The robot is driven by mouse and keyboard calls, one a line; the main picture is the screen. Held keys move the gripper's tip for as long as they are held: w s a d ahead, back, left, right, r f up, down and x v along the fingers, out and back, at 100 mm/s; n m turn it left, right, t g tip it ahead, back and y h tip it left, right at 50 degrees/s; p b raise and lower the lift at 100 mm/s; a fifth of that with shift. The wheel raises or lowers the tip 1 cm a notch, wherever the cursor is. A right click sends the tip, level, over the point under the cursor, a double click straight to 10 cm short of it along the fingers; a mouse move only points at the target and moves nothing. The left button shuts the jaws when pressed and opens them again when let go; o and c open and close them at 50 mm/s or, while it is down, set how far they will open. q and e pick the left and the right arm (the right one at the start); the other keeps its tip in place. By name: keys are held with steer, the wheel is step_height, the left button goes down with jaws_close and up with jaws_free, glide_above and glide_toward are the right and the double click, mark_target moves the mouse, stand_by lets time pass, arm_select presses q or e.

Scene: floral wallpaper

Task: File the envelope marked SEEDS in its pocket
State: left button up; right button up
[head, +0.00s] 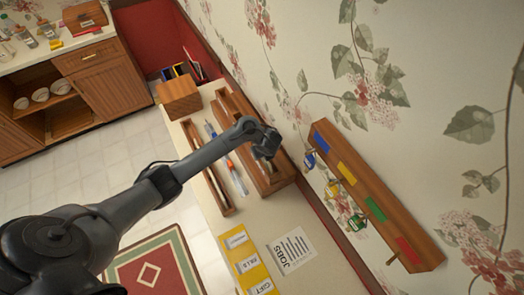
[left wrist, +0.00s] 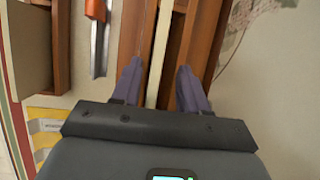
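A yellow pocket holder (head: 244,262) lies at the front of the counter, with white labels on its pockets. Two labels seem to read BILLS and GIFT; the top label is too small to read. My left gripper (head: 268,150) is over a long wooden holder (head: 272,182) beside the wall. In the left wrist view the fingers of my left gripper (left wrist: 159,88) point down, apart, on either side of a pale upright strip (left wrist: 160,50). It may be an envelope's edge; no SEEDS marking shows. The yellow holder's corner shows at lower left (left wrist: 40,140). My right gripper is out of view.
A JOBS sheet (head: 291,250) lies right of the yellow holder. A wall rack (head: 375,195) with coloured labels and hanging keys is at right. A narrow wooden tray (head: 217,190) and orange-and-grey tool (head: 236,175) lie left of the wooden holder. A wooden box (head: 178,97) stands behind.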

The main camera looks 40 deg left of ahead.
arm_select(q)
steer(key=p+v, duration=0.6)
steer(key=v, duration=0.4)
steer(key=shift+d+r+p, duration=0.2)
steer(key=shift+r+p, duration=0.15)
steer(key=shift+s, duration=0.1)
steer(key=shift+s+d, duration=0.15)
steer(key=s+d+r+n+h+p, duration=0.1)
steer(key=s+d+n, duration=0.3)
steer(key=s+n, duration=0.35)
steer(key=s+d+r+n+h+p, duration=0.2)
steer(key=s+d+n, duration=0.35)
steer(key=s, duration=0.35)
steer(key=s+r+n+t+h, duration=0.1)
steer(key=s+r+n, duration=0.5)
steer(key=s, duration=0.1)
steer(key=shift+s+a+n, duration=0.25)
steer(key=shift+s+n, duration=0.1)
steer(key=shift+n, duration=0.05)
